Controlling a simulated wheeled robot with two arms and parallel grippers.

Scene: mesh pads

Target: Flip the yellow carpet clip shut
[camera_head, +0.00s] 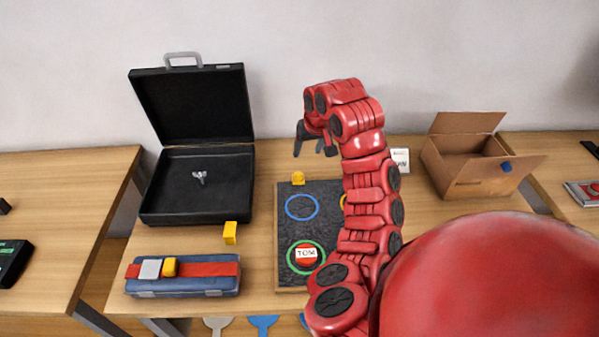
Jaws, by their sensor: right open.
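The small yellow clip (298,178) sits at the far edge of the dark grey mat (292,233) and sticks up there. It is too small to tell how far its flap is open. My right gripper (313,149) has its dark fingers apart and empty, pointing down, above and a little beyond the clip in the picture. It does not touch the clip. My right arm covers the right part of the mat. My left gripper is out of view.
An open black briefcase (152,205) with a small metal item stands left of the mat. A yellow block (230,233) and a blue case with a red strap (208,287) lie nearer. An open cardboard box (474,170) stands right. A red button marked TOM (306,254) lies on the mat.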

